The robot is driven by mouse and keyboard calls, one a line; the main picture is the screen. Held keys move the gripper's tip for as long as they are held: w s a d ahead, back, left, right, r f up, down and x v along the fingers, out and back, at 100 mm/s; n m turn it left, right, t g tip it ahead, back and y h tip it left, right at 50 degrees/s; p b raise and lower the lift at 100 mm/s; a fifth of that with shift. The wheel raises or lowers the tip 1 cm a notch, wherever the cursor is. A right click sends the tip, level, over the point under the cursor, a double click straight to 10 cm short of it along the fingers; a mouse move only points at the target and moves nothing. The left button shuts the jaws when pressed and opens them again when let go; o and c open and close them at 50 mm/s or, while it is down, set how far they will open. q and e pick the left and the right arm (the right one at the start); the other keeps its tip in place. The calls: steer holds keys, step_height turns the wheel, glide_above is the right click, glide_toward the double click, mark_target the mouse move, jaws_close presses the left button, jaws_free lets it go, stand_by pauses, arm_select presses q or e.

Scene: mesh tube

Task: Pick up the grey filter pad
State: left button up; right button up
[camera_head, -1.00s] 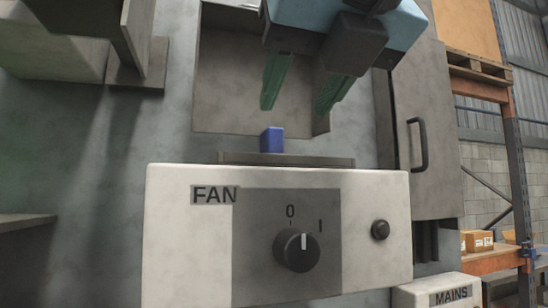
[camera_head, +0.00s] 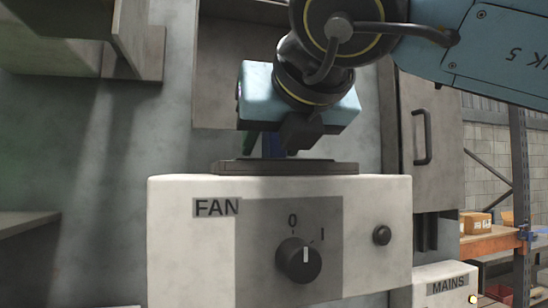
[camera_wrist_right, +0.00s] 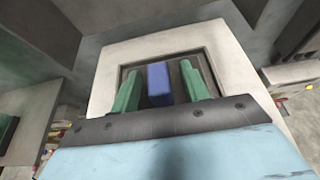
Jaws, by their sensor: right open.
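A flat dark grey piece, which looks like the grey filter pad (camera_head: 230,167), lies on top of the white FAN box (camera_head: 190,265). A blue block (camera_head: 272,145) stands up from it; it also shows in the right wrist view (camera_wrist_right: 159,84). My right gripper (camera_wrist_right: 160,75) is open, with one green finger on each side of the blue block. A gap shows on the right side; contact on the left is hard to tell. In the head view the gripper body hides most of the fingers. My left gripper is not in view.
The FAN box front carries a black knob (camera_head: 299,260) and a small black button (camera_head: 382,236). A MAINS box (camera_head: 447,287) is at the lower right. A grey cabinet door with a handle (camera_head: 422,137) stands behind. A grey ledge (camera_head: 25,222) juts in at left.

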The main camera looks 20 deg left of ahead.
steer(key=c, duration=0.9)
jaws_close()
steer(key=shift+r, duration=0.1)
